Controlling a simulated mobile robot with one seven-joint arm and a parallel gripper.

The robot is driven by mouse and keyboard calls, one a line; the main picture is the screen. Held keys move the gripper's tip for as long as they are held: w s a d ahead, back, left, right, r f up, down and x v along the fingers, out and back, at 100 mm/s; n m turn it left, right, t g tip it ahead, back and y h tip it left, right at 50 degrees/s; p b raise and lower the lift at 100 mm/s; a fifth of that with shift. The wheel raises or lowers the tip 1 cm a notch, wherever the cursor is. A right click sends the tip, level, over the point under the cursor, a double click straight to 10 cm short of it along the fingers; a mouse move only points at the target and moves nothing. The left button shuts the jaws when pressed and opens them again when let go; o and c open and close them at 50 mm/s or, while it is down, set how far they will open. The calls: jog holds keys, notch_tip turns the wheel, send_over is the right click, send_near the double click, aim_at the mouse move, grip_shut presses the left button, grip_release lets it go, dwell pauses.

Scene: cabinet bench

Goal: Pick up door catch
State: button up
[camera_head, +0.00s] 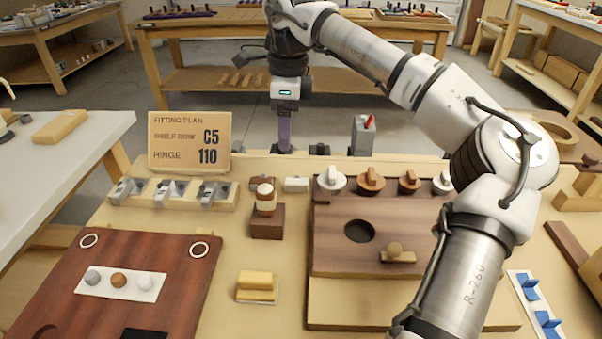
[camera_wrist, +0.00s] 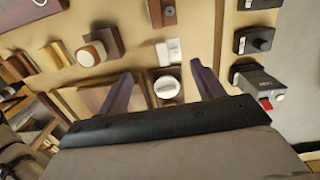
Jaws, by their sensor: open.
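A small white two-part piece (camera_head: 296,185) that looks like a door catch lies on the bench, left of the row of round knobs. In the wrist view this white piece (camera_wrist: 168,52) lies just beyond the space between my fingertips, untouched. A small brown piece with a metal stud (camera_wrist: 162,12) lies past it and could also be a catch; I cannot tell which is meant. My gripper (camera_head: 284,146) points down above the back edge of the bench. It is open and empty, its two purple fingers apart in the wrist view (camera_wrist: 160,74).
Round knobs (camera_head: 370,180) stand on a brown board right of the white piece. A round-topped block (camera_head: 265,200), a hinge rack (camera_head: 172,194) and a fitting plan sign (camera_head: 190,142) stand left. A grey box with a red part (camera_head: 363,138) stands at the back edge.

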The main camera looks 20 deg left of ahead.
jog(key=w+d, duration=0.2)
send_over(298, 175)
jog(key=s, duration=0.2)
jog(key=shift+h, duration=0.3)
jog(key=f, duration=0.5)
jog(key=d+f, duration=0.1)
jog(key=f, duration=0.1)
jog(key=shift+s+f, duration=0.15)
jog(key=shift+f, duration=0.2)
jog(key=shift+a+f, duration=0.15)
jog(key=shift+f, duration=2.7)
jog(key=c, duration=0.8)
